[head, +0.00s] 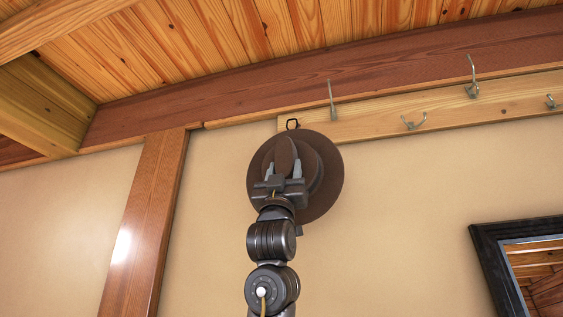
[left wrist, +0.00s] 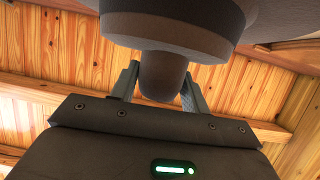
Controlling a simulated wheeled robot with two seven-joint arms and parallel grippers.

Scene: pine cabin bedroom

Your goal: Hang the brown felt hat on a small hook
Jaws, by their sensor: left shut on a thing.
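My left gripper (head: 284,172) is shut on the crown, with one finger on each side. In the left wrist view the pinched part of the hat (left wrist: 163,76) sits between the two fingers (left wrist: 162,92). Small hooks (head: 414,121) (head: 551,101) are on the wooden rail, right of the hat and apart from it. My right gripper is not in view.
Taller hooks (head: 331,100) (head: 472,78) rise from the pale wooden rail (head: 380,122); the nearer one stands just above the hat's upper right edge. A dark beam (head: 240,95) runs above. A black-framed mirror (head: 490,250) hangs at lower right.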

